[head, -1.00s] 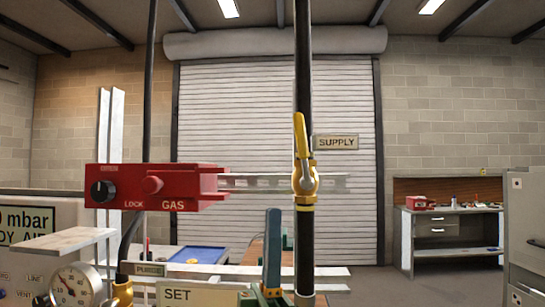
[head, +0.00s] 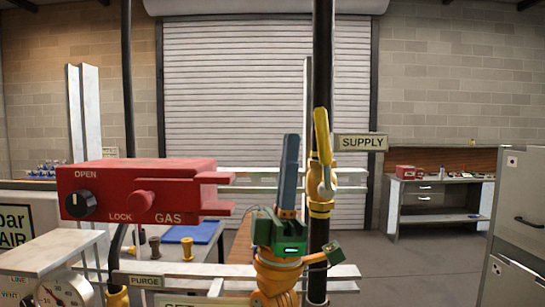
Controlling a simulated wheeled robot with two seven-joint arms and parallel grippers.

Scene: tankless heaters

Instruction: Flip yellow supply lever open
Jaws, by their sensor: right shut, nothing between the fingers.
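The yellow supply lever (head: 321,137) stands nearly upright, leaning slightly left at its top, in front of the black pipe. It sits on the brass valve (head: 320,208), left of the SUPPLY sign (head: 361,142). My right gripper (head: 291,140) points upward just left of the lever, with its blue fingers shut and empty. A narrow gap shows between fingers and lever; whether they differ in depth I cannot tell. The green gripper body partly covers the pipe below the valve. My left gripper is not in view.
A red GAS box (head: 140,190) with a black knob is on the left. A gauge (head: 62,290) and the PURGE sign (head: 145,281) are below it. White rails cross behind the gripper. A workbench (head: 440,205) and a grey cabinet (head: 520,215) stand right; open floor lies between.

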